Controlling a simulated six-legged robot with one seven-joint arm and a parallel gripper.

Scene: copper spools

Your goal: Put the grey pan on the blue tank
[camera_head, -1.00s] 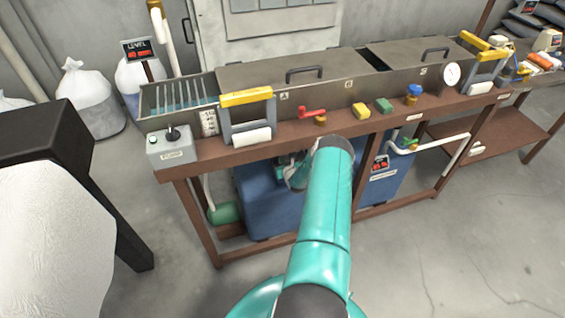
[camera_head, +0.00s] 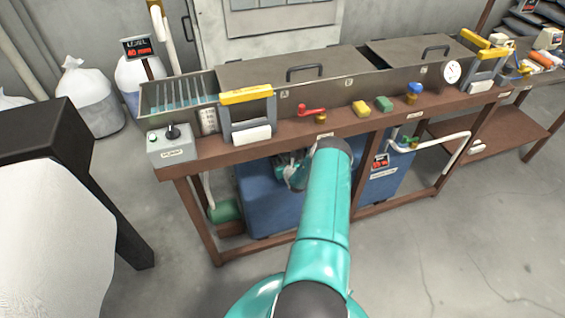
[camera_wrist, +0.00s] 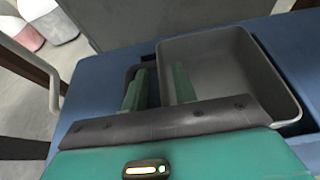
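The grey pan (camera_wrist: 232,62) is a shallow rectangular tray in the wrist view. It rests at the top of the blue tank (camera_wrist: 285,48), beside and partly over a dark opening. My gripper (camera_wrist: 160,72) has two green fingers standing apart. The left finger is outside the pan's left wall, over the dark opening, and the right finger is inside the pan. I cannot tell whether either touches the wall. In the head view the blue tank (camera_head: 268,200) stands under the brown bench. My arm hides the gripper's fingertips and most of the pan there.
The brown bench frame (camera_head: 300,140) stands over the tank, with its legs at both sides. A grey trough with lids (camera_head: 290,85) sits on it. A white pipe (camera_head: 440,147) runs at the right. The grey floor in front is clear.

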